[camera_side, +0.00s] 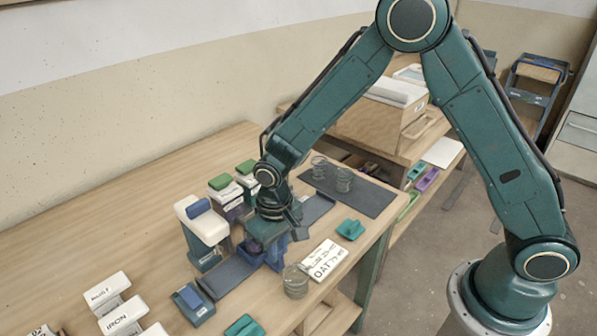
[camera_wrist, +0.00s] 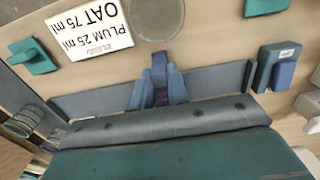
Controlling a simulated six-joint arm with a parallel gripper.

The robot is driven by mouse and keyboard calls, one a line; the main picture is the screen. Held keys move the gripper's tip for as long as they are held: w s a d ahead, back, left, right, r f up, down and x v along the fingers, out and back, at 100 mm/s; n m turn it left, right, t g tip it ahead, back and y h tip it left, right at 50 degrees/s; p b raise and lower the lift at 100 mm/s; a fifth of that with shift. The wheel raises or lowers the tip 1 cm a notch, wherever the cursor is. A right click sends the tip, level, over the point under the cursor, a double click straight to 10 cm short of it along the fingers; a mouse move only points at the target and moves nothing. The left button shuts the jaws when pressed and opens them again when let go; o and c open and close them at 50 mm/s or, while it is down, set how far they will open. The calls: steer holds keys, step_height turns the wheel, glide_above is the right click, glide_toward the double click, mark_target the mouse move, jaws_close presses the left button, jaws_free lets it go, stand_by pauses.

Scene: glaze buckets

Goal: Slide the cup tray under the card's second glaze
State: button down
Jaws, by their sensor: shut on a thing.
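My gripper (camera_side: 268,236) reaches straight down over the grey slide rail and is shut on the upright part of the blue cup tray (camera_side: 277,262). The tray also shows in the wrist view (camera_wrist: 145,92), about midway along the rail (camera_side: 232,274). The fingertips hide part of it, and I cannot make out a cup on it. A white card (camera_side: 324,260) lies flat right of the tray; in the wrist view the card (camera_wrist: 92,32) reads PLUM 25 ml, then OAT 75 ml. A white-topped dispenser (camera_side: 202,222) with a blue button stands just left of the rail.
Several green-capped dispensers (camera_side: 220,182) stand behind. A blue-teal block (camera_side: 193,303) sits by the rail's near end. White labelled blocks (camera_side: 105,292) reading RUST and IRON stand at lower left. A clear jar (camera_side: 295,282) is near the card. Teal pieces (camera_side: 350,230) lie near the table edge.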

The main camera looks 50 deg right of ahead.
steer(key=shift+d, duration=4.95)
steer(key=shift+d, duration=1.85)
steer(key=shift+w, duration=0.1)
steer(key=c, duration=1.5)
jaws_free()
steer(key=shift+o, duration=0.2)
steer(key=shift+r, duration=0.15)
step_height(320, 180, up, 7)
